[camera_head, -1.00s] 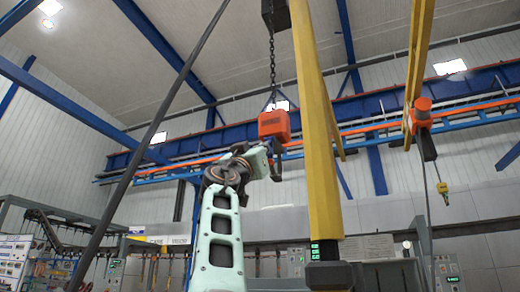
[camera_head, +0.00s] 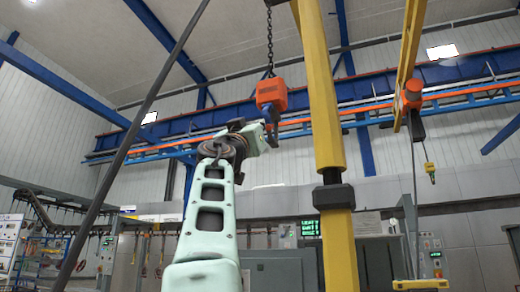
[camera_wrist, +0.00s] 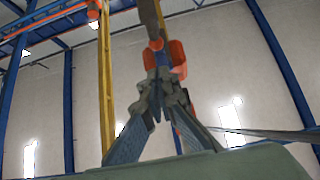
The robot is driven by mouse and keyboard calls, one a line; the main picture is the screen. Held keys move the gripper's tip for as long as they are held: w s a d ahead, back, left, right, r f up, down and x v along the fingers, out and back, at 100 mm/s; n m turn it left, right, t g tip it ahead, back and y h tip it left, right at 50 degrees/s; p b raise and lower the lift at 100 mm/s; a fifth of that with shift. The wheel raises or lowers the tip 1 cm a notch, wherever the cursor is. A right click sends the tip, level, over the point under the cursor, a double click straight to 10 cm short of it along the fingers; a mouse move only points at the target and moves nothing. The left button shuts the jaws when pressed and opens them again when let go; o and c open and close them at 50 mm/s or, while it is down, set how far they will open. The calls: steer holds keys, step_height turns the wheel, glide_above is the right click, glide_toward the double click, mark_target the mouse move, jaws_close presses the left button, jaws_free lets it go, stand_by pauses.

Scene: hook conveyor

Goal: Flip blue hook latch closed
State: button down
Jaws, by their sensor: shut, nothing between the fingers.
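An orange hook block (camera_head: 271,94) hangs on a chain in the upper middle of the head view. A dark blue hook (camera_head: 271,114) shows just under it. My gripper (camera_head: 273,135) is at the end of my raised arm, close below the hook. In the wrist view, my gripper (camera_wrist: 157,88) is shut with nothing between its fingertips. The orange block (camera_wrist: 177,58) shows just behind and above the tips. The fingers hide most of the hook there. I cannot make out the latch or whether the fingers touch it.
A thick yellow post (camera_head: 322,90) stands just right of the hook block. A dark slanted pole (camera_head: 150,130) crosses on the left. A second orange hoist (camera_head: 411,95) hangs at the right. Grey cabinets (camera_head: 275,268) stand along the back, beneath a blue overhead beam.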

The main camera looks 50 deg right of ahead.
steer(key=shift+t, duration=0.3)
steer(key=shift+w+d+f, duration=0.1)
steer(key=shift+d+f, duration=0.15)
steer(key=shift+f, duration=0.45)
steer(key=shift+w+d+f, duration=0.1)
steer(key=shift+d+f, duration=0.1)
steer(key=shift+f, duration=0.5)
steer(key=shift+w+d+f, duration=0.1)
steer(key=shift+d+f, duration=0.15)
steer(key=shift+f, duration=0.45)
